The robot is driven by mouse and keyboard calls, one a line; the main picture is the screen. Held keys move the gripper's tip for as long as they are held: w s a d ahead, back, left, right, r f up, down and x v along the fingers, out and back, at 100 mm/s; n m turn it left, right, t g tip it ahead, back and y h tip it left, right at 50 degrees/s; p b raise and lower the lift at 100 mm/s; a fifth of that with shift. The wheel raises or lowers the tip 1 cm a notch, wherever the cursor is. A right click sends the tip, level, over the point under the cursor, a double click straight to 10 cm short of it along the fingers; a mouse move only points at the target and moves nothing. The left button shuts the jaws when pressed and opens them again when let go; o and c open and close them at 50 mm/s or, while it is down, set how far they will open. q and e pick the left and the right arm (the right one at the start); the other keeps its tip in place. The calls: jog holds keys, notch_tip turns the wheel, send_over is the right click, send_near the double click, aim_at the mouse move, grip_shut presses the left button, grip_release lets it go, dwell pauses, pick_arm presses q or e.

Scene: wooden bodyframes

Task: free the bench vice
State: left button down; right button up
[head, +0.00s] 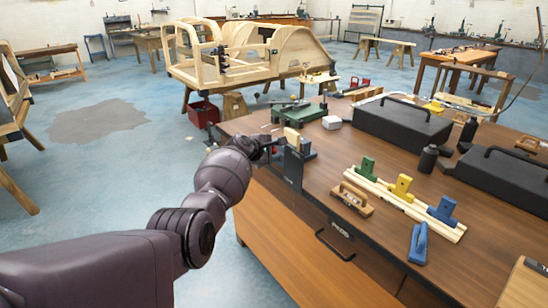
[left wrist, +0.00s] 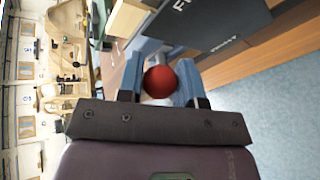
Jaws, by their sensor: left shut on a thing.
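The bench vice (head: 293,166) is a dark block at the near left corner of the wooden workbench. A pale wooden piece (head: 291,136) stands upright at its top; I cannot tell how firmly it is held. The dark lettered face of the vice (left wrist: 215,22) also shows in the left wrist view. My left gripper (head: 266,144) is just left of the vice. In the left wrist view my left gripper (left wrist: 160,80) has its blue-grey fingers shut on a round red knob (left wrist: 158,82). My right gripper is not in view.
On the workbench (head: 318,190) stand a green tool (head: 300,113), a white block (head: 331,122), black cases (head: 403,124), and a wooden rack with green, yellow and blue blocks (head: 402,187). A red crate (head: 203,113) and wooden bodyframe (head: 250,55) stand beyond. Floor left is open.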

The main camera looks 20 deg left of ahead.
pick_arm(q)
jog(key=shift+w+a+r, duration=0.15)
jog(key=shift+a+r, duration=0.05)
jog(key=shift+r, duration=0.1)
jog(key=c, duration=0.8)
grip_release()
jog(key=shift+f, duration=0.1)
jog(key=p+v, duration=0.3)
jog(key=v, duration=0.7)
jog(key=shift+s+a+r+p, duration=0.15)
jog(key=shift+s+r+p, duration=0.05)
jog(key=shift+s+p, duration=0.15)
jog(key=shift+w, duration=0.1)
